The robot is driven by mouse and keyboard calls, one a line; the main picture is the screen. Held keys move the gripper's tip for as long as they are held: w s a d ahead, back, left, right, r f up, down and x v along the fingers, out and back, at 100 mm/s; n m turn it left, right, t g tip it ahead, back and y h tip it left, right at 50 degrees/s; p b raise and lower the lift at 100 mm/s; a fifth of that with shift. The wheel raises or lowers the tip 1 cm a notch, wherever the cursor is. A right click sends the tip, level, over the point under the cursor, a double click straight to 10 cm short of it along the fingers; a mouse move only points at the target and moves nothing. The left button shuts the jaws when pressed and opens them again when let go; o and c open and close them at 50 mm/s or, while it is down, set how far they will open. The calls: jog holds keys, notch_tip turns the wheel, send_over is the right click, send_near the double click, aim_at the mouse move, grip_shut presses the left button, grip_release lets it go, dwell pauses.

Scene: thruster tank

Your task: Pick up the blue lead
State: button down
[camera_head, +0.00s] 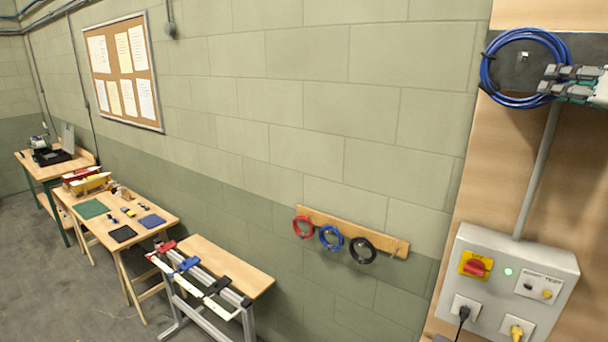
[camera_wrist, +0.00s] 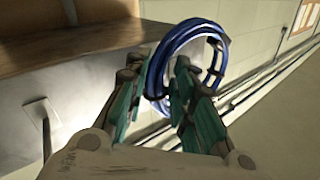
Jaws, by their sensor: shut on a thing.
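A large coiled blue lead (camera_head: 487,72) hangs at the top right of the head view, in front of a dark plate. My gripper (camera_head: 553,82) reaches in from the right edge and is shut on the coil's right side. In the wrist view the coil (camera_wrist: 157,62) passes between the two teal-padded fingers of my gripper (camera_wrist: 162,66). A dark tie shows on the coil. A smaller blue coil (camera_head: 322,240) hangs on the wooden wall rack, between a red coil (camera_head: 296,228) and a black coil (camera_head: 353,250).
A grey control box (camera_head: 510,285) with a red switch and plugged cables is below the held coil, with a grey conduit (camera_head: 541,170) rising from it. Wooden benches (camera_head: 225,262) run along the wall at left. Floor at lower left is clear.

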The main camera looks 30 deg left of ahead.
aim_at(566, 53)
jog(key=r, duration=0.2)
jog(key=r+b, duration=0.1)
jog(key=r, duration=0.2)
jog(key=shift+s, duration=0.2)
jog(key=s+b, duration=0.3)
jog(key=s, duration=1.6)
jog(key=shift+s+a, duration=0.15)
jog(key=shift+a, duration=0.2)
jog(key=shift+f, duration=0.1)
